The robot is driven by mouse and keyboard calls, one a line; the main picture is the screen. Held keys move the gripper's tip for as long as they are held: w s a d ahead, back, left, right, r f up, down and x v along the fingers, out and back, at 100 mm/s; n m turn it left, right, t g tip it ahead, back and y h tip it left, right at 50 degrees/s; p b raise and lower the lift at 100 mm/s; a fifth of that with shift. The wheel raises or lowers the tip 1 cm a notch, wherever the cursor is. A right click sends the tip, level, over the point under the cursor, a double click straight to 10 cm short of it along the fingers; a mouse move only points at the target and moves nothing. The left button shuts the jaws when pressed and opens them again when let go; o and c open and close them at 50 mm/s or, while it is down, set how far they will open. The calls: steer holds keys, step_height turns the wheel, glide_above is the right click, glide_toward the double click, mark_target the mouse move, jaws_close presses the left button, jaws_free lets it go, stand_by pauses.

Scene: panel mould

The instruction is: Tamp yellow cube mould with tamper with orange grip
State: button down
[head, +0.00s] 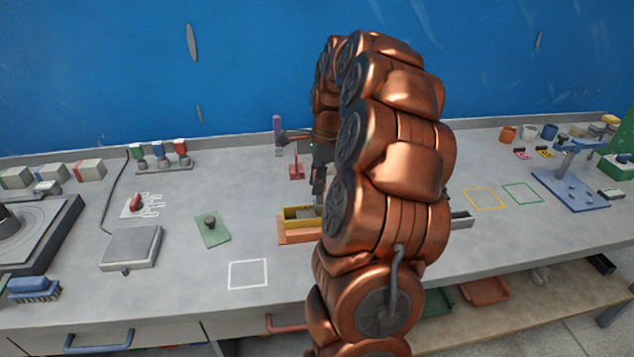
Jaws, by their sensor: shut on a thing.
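The yellow mould (291,212) is an open box on an orange base (288,238), left of my arm near the middle of the bench. It has grey material inside, and its right side is hidden behind my arm. My gripper (318,180) is dark, points down over the back of the mould, and is partly hidden by my arm. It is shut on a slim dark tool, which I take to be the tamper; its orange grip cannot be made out. I cannot tell whether the tool's foot touches the grey material.
A green plate with a dark knob (211,230) and a white outlined square (248,274) lie left of the mould. A red stand (296,168) and a purple-topped post (277,125) stand behind it. A grey scale-like box (131,247) is further left. Yellow and green outlines (484,199) lie right.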

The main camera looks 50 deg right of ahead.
steer(key=shift+f, duration=0.15)
steer(key=shift+f+b, duration=1.15)
steer(key=shift+f, duration=0.5)
steer(key=shift+r, duration=0.1)
steer(key=shift+r, duration=1.75)
steer(key=shift+f, duration=0.1)
steer(key=shift+f+b, duration=0.75)
steer(key=shift+f, duration=1)
steer(key=shift+r, duration=0.1)
